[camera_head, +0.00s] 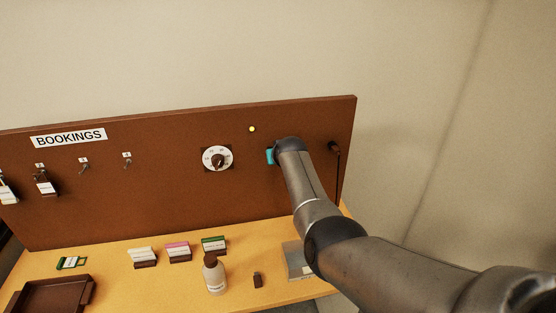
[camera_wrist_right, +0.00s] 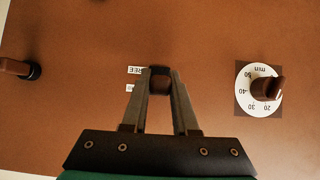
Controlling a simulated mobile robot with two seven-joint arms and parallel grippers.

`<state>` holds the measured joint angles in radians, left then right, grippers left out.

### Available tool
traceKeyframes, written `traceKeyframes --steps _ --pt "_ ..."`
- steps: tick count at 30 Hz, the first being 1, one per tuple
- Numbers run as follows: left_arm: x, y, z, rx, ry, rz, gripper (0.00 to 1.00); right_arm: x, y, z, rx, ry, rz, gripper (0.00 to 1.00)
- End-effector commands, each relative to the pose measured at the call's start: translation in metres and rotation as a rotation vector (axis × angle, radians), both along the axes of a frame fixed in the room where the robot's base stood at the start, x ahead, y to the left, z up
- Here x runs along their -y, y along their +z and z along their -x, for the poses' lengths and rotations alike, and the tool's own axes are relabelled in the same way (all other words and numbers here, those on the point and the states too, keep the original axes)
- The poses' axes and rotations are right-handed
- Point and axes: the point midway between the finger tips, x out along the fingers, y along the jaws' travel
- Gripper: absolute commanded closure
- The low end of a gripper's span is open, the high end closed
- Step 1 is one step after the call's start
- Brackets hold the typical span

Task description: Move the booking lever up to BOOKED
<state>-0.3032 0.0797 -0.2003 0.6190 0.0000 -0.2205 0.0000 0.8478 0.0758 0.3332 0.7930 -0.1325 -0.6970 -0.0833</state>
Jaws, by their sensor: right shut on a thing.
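The booking lever's dark knob (camera_wrist_right: 159,77) shows in the right wrist view, between the fingertips of my right gripper (camera_wrist_right: 160,88). The gripper is shut on it. A white label reading part of FREE (camera_wrist_right: 135,70) is just left of the knob, upside down in this view. A second small label (camera_wrist_right: 129,88) beside it is partly covered by a finger and unreadable. In the head view my right arm hides the lever and the fingers. My left gripper is in neither view.
A white minute dial (camera_head: 218,158) is left of my right arm on the brown board (camera_head: 130,205). A dark handle (camera_head: 334,147) is right of it. A bottle (camera_head: 214,274), several cards and a brown tray (camera_head: 50,291) are on the table below.

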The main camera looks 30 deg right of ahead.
Motion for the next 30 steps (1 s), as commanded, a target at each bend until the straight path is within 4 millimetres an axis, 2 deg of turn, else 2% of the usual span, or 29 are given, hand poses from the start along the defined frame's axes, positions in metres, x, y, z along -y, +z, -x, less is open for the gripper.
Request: traceKeyframes --steps 14,30 --pt "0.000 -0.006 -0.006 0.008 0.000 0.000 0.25 0.001 0.008 0.000 -0.196 0.000 -0.045 1.00" --pt "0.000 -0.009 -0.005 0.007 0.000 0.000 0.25 0.000 0.010 0.001 -0.246 0.001 -0.058 1.00"
